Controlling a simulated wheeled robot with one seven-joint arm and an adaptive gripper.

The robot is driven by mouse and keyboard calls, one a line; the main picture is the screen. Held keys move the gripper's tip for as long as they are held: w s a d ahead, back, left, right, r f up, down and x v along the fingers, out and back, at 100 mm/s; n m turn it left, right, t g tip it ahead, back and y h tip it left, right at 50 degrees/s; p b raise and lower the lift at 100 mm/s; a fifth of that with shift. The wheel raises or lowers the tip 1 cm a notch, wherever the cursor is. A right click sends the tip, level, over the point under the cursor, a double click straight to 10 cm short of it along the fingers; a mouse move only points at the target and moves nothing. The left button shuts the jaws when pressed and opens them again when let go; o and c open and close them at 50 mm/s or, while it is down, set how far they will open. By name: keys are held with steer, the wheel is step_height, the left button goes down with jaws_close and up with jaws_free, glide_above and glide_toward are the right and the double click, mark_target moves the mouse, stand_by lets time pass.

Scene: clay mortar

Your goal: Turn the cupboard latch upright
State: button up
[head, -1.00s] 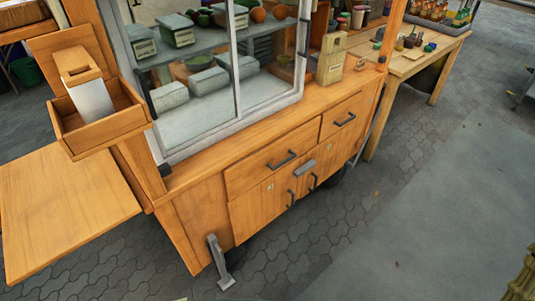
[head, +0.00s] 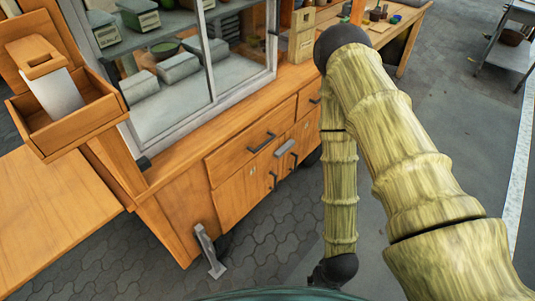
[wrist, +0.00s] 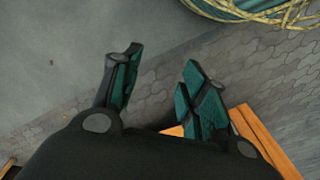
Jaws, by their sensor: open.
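The wooden cart's cupboard (head: 231,204) has two doors with dark handles, below a row of drawers. The latch, a short grey bar (head: 285,148), sits at the top of the doors near where they meet. It lies sideways along the front, not upright. My gripper (wrist: 160,62) shows in the wrist view with its two dark green fingers spread and nothing between them. It points at the paving, and an orange wooden edge shows behind the right finger. The latch is not seen in the wrist view. In the head view my gripper is not clearly seen.
A grey metal leg (head: 209,252) juts out at the cart's front left corner. An orange side shelf (head: 52,220) and a napkin box (head: 75,130) are at the left. A wooden table (head: 412,40) stands beyond. Paving in front of the cart is open.

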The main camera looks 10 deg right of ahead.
steer(key=w+a+f+m+t+y+b, duration=0.1)
steer(key=w+f+m+t+b, duration=0.1)
steer(key=w+f+b, duration=0.35)
steer(key=w+a+f+m+t+y+b, duration=0.1)
steer(key=w+f+t+b, duration=0.1)
steer(key=w, duration=0.7)
steer(key=m+t+y+b, duration=0.3)
steer(key=m+t+b, duration=0.9)
steer(key=b, duration=1)
glide_toward(287, 150)
steer(key=shift+n+t, duration=0.4)
steer(key=shift+n, duration=0.2)
steer(key=x, duration=0.3)
steer(key=b+x, duration=0.1)
steer(key=x, duration=0.1)
steer(key=b+x, duration=0.1)
steer(key=x, duration=0.2)
steer(key=shift+w+a+f, duration=0.2)
steer(key=shift+w+f, duration=0.15)
steer(key=shift+f, duration=0.05)
steer(key=shift+c, duration=0.2)
jaws_close()
